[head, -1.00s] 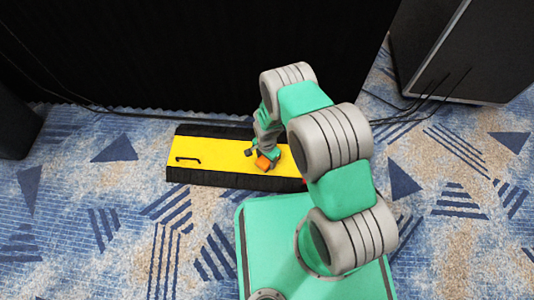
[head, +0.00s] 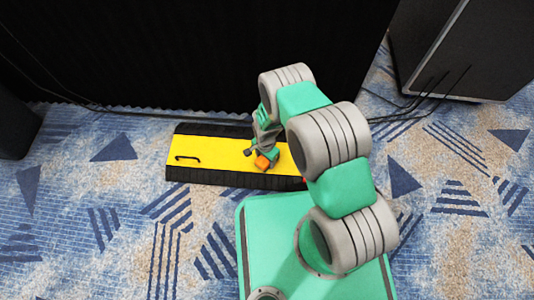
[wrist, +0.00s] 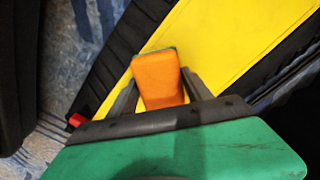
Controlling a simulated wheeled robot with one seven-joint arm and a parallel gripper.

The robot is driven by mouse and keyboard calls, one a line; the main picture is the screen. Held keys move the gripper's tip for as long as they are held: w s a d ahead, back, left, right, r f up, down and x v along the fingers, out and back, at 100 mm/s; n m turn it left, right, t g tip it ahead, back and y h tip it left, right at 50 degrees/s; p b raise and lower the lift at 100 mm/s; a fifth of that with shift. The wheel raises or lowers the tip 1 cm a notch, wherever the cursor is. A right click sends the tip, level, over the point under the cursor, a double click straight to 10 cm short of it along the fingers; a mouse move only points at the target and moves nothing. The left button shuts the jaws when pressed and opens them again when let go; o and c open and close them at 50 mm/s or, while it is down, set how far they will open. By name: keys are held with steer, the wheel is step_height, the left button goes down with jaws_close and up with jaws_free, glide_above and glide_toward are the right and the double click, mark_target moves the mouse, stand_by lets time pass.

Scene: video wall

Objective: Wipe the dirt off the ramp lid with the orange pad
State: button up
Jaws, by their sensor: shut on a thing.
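The ramp lid (head: 218,152) is a flat yellow panel set in a black ramp (head: 235,180) on the carpet; it also fills the upper part of the wrist view (wrist: 225,40). My gripper (head: 262,158) is over the right part of the lid. It is shut on the orange pad (head: 262,162), which sits between both fingers in the wrist view (wrist: 160,80). The pad is at or just above the lid; I cannot tell if it touches.
A thin black handle-like shape (head: 187,158) lies at the lid's left end. A black wall (head: 170,60) stands right behind the ramp. Cables (head: 400,115) run along the floor toward a dark cabinet (head: 470,45) at right. Carpet (head: 110,220) in front is clear.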

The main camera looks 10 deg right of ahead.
step_height(320, 180, up, 2)
steer(key=shift+a+p, duration=0.15)
steer(key=shift+p, duration=0.25)
steer(key=shift+w+d+r+p, duration=0.1)
steer(key=shift+d+r+p, duration=0.05)
steer(key=shift+r+p, duration=0.3)
steer(key=shift+d+r+p, duration=0.15)
steer(key=shift+r+p, duration=0.2)
steer(key=shift+r, duration=0.2)
steer(key=shift+r+p, duration=1.35)
steer(key=shift+r, duration=0.55)
